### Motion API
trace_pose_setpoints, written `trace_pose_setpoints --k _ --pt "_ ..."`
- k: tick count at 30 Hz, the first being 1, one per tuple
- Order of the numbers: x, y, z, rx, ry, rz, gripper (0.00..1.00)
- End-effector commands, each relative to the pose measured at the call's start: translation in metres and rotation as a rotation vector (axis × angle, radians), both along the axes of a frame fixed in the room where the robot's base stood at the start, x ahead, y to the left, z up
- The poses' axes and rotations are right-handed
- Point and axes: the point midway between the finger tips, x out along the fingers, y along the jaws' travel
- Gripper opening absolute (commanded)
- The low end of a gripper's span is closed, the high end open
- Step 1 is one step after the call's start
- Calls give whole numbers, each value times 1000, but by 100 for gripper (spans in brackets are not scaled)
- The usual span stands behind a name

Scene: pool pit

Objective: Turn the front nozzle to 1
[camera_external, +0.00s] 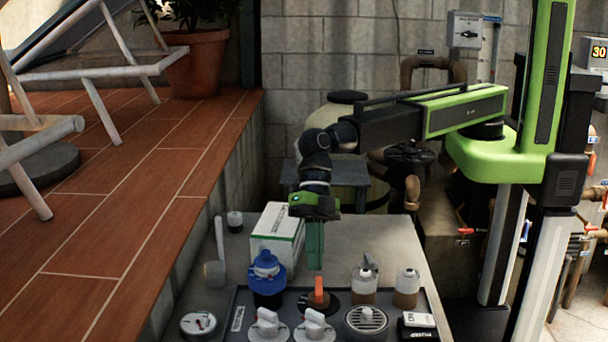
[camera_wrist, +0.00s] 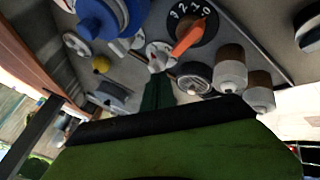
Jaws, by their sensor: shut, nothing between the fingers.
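A black round dial (camera_wrist: 207,33) with an orange handle (camera_wrist: 187,36) and white digits 3, 2, 1, 0 shows in the wrist view. In the external view the orange handle (camera_external: 319,289) stands up from the dial at the panel's back middle. Two white knobs on round white plates, a left one (camera_external: 267,323) and a right one (camera_external: 314,325), stand at the panel's front. I cannot tell which part is called the front nozzle. My gripper (camera_external: 315,268) points down with its green fingers shut and empty, above and apart from the panel. Its fingers also show in the wrist view (camera_wrist: 158,84).
A white-green box (camera_external: 277,236) stands behind. The grey tabletop at right back (camera_external: 385,237) is clear.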

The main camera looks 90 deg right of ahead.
Motion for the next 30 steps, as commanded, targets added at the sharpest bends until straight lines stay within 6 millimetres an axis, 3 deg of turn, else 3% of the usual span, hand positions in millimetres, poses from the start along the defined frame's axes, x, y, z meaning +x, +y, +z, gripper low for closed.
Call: trace_pose_setpoints --k 1,6,11,23,30 --pt "1 6 -15 -1 0 1 0" --pt "0 27 -44 0 1 2 0" --pt "-1 44 -63 -1 0 1 0" --pt "-1 48 -63 -1 1 0 0" --pt "9 56 -63 1 -1 -1 0"
